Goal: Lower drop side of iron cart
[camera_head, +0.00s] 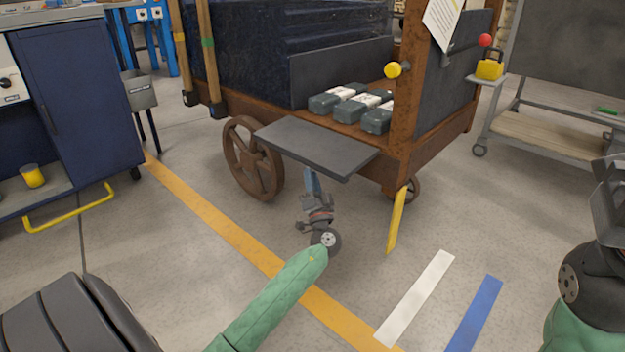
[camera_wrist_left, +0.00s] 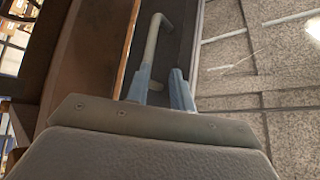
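The iron cart (camera_head: 408,110) has a rusty brown frame and stands at the top middle of the head view. Its drop side (camera_head: 316,146), a flat dark grey panel, sticks out nearly level from the edge of the bed. My left gripper (camera_head: 315,186) is below the panel, partly hidden by it. In the left wrist view, its two blue fingers (camera_wrist_left: 161,82) stand apart, with a gap between them. A bent grey handle (camera_wrist_left: 152,42) on the panel reaches down to the left finger. My right gripper (camera_head: 608,200) is partly cut off at the right edge.
Several grey boxes with white labels (camera_head: 377,104) lie on the cart bed. A blue cabinet (camera_head: 78,100) stands left and a grey trolley (camera_head: 545,105) right. The floor before the cart is clear, with painted stripes.

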